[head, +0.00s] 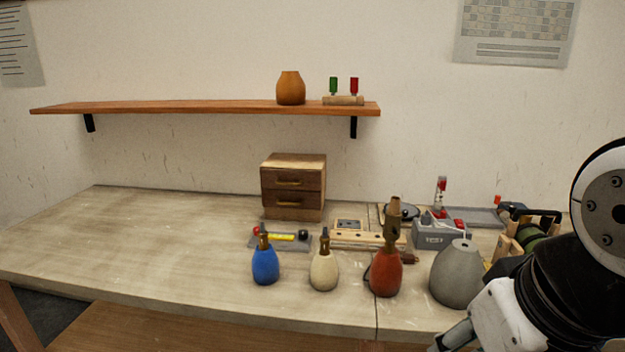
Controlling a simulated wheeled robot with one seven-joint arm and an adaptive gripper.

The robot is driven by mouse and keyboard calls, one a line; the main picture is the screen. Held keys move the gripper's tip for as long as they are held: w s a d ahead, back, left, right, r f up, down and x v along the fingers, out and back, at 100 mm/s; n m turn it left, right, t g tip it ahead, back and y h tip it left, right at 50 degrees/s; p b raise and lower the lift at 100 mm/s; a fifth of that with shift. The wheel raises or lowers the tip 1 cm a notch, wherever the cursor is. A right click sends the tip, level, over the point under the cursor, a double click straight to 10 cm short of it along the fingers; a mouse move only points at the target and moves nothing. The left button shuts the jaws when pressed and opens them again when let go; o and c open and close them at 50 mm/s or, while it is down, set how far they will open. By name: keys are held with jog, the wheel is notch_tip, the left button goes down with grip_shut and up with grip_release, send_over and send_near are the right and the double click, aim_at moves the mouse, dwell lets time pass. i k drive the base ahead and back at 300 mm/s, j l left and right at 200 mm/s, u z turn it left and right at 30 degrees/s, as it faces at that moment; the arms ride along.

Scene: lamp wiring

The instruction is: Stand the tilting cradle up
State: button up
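What may be the tilting cradle is a wooden frame (503,246) at the right of the bench, by a dark green rounded body (532,237). My arm covers much of its right and lower side, so I cannot tell whether it is upright or tilted. My arm comes in at the right edge and runs down in front of the bench. A grey part at its end, perhaps my gripper (455,336), shows at the bottom edge, in front of and left of the frame. The fingertips are not clear, and I see nothing held.
Blue (265,268), cream (324,274), red (386,274) and grey (457,275) lamp bodies line the front. Behind them are a grey TEST box (437,233), a wooden board (350,237) and a drawer box (293,187). A shelf (200,107) hangs above. The bench's left is clear.

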aim_at(522, 237)
jog(key=l+z, duration=0.1)
jog(key=z, duration=0.85)
jog(key=i+u, duration=0.45)
jog(key=i, duration=0.25)
